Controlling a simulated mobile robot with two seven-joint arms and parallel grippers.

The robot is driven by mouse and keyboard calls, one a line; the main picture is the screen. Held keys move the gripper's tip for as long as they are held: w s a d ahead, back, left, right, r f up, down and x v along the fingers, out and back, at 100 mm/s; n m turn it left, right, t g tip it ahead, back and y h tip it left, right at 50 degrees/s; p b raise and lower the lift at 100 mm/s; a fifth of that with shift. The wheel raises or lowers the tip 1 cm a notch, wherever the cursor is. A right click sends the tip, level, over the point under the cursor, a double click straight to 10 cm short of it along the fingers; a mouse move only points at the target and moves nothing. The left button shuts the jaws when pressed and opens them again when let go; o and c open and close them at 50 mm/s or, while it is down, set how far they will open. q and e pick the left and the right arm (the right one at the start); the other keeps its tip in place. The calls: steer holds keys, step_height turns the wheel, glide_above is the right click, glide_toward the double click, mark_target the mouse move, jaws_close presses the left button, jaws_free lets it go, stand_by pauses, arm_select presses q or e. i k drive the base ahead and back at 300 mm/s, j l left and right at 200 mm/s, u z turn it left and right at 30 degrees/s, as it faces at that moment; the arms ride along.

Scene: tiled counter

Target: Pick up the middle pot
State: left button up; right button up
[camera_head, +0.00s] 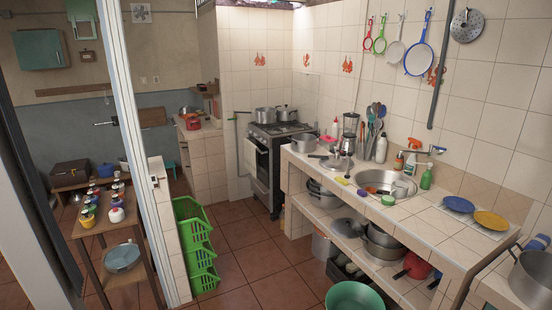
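Several metal pots are in view, and I cannot tell which one is the middle pot. A grey pot (265,115) and another pot (285,113) stand on the stove at the back. A pot (304,143) sits at the far end of the tiled counter. Metal pots (381,245) are stacked on the shelf under the counter. A large pot (534,279) stands at the right edge, partly cut off by the frame. Neither of my grippers is in view.
The tiled counter (432,205) holds a sink (385,183), bottles and two plates. Green stacked crates (194,245) and a green basin (354,297) stand on the floor. A wooden table (103,232) with jars is at left. Tiled floor (258,268) between is clear.

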mark_target(300, 143)
steer(key=i, duration=2.5)
steer(key=i+z, duration=0.1)
steer(key=i, duration=0.4)
steer(key=i+j, duration=0.1)
steer(key=i, duration=0.4)
steer(key=i+z, duration=0.15)
steer(key=i, duration=0.35)
steer(key=i+j, duration=0.2)
steer(key=i, duration=0.3)
steer(key=i+j+z, duration=0.15)
steer(key=i, duration=0.35)
steer(key=i+j+z, duration=0.2)
steer(key=i+z, duration=0.15)
steer(key=i+j+z, duration=0.75)
steer(key=i+j, duration=0.05)
steer(key=i, duration=0.05)
